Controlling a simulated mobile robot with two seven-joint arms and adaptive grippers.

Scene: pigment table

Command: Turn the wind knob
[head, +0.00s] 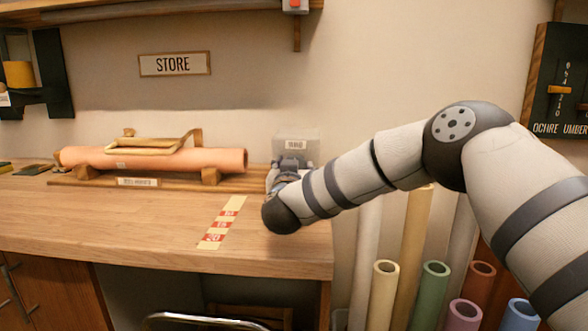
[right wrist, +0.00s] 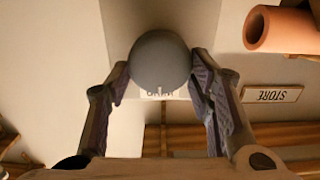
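The wind knob (right wrist: 160,62) is a round grey knob in the right wrist view, with a white label partly hidden behind it. My right gripper (right wrist: 160,66) has its two fingers apart, one on each side of the knob. The fingertips come very near the knob's edges; I cannot tell whether they touch. In the head view my right gripper (head: 287,170) is at the pale box with the small label (head: 295,144), at the table's back right. The knob is hidden there by my arm and gripper. My left gripper is not in view.
A wooden table (head: 130,225) carries a pinkish roll (head: 215,159) on a stand, left of my gripper. A strip with red marks (head: 222,222) lies in front. Several coloured tubes (head: 384,290) stand right of the table. A STORE sign (head: 174,64) hangs on the wall.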

